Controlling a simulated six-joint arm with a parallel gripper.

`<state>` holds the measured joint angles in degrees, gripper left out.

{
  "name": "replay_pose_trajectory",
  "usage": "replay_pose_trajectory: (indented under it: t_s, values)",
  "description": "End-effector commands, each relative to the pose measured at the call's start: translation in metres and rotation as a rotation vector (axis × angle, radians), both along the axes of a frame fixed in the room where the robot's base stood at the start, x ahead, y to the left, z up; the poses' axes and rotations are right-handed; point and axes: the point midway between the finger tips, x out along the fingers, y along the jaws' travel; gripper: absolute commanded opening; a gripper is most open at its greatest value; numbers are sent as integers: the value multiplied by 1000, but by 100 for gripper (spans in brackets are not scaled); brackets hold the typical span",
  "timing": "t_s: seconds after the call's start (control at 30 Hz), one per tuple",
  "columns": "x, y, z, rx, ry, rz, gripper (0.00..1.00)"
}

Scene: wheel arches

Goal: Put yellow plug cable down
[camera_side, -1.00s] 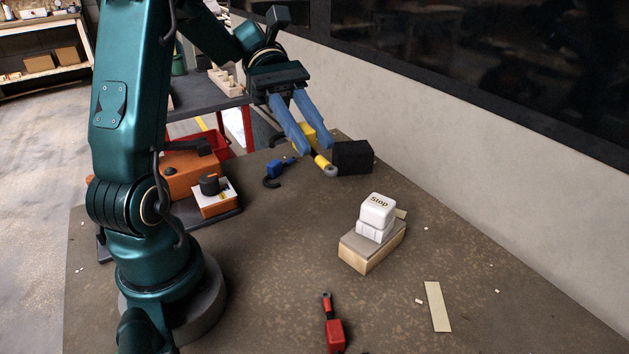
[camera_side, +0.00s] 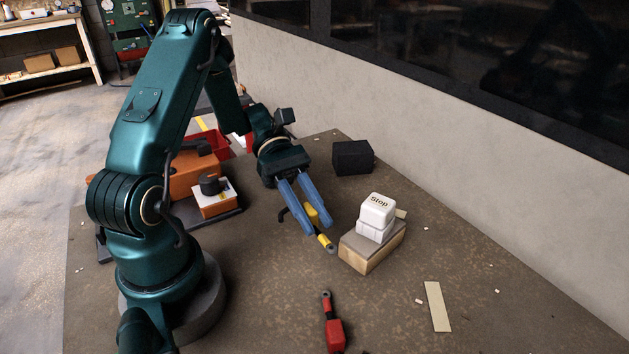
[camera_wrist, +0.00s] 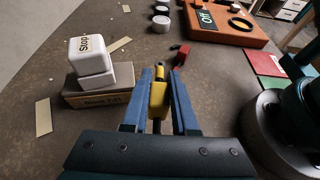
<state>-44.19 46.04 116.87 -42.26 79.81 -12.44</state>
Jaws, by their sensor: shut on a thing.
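The yellow plug cable (camera_side: 311,216) is between the blue fingers of my gripper (camera_side: 319,231). Its grey ring end points toward the front right, just left of the wooden block. In the wrist view my gripper (camera_wrist: 160,98) is shut on the yellow plug (camera_wrist: 158,100), with the ring end beyond the fingertips. The plug is low over the table; I cannot tell whether it touches. Part of the plug is hidden by the fingers.
A white Stop button (camera_side: 376,216) stands on a wooden block (camera_side: 371,248) right of my gripper. A red plug (camera_side: 332,325) lies in front. A black box (camera_side: 352,157) is behind. An orange case (camera_side: 190,176) stands left. The table (camera_side: 270,290) between gripper and red plug is clear.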

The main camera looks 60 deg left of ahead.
Motion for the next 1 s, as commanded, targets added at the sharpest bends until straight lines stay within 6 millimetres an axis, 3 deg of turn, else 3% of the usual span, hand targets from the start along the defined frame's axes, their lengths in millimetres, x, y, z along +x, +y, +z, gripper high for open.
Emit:
replay_pose_trajectory:
  t_s: [0.5, 0.93, 0.97, 1.0]
  values:
    - [0, 0, -55, -1, 0, 1, 0]
    - [0, 0, -61, 1, -1, 1, 0]
    - [0, 0, -61, 1, -3, 1, 38]
    - [0, 0, -61, 1, -3, 1, 39]
